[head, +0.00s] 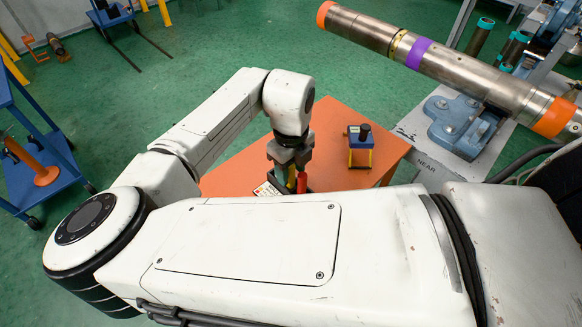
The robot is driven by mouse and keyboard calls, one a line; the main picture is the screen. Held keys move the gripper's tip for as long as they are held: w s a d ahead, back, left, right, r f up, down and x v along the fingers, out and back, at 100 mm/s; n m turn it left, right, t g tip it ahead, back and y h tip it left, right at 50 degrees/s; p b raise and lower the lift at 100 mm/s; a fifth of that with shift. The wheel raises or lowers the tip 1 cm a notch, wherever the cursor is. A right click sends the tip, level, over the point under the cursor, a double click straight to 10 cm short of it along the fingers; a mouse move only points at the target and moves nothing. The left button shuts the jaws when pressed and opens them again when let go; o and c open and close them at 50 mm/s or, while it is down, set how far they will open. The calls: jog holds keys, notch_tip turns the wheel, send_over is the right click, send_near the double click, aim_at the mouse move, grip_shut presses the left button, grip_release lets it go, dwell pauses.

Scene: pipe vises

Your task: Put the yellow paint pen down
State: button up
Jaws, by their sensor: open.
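My gripper (290,174) points down over the orange tabletop (335,120), with its jaws open. A slim yellow upright thing (292,178), probably the yellow paint pen, shows just below the gripper body. A red upright thing (302,183) stands close to its right. My arm in the foreground hides their lower ends, so I cannot tell what the pen rests on or whether the jaws touch it.
A printed card (267,190) lies left of the gripper. A banded steel pipe (460,72) sits in a blue vise (455,125). Blue shelving (38,165) stands at left.

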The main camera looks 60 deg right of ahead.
notch_tip(320, 180, up, 12)
jog(key=shift+r, duration=0.2)
dwell(0.4)
dwell(0.5)
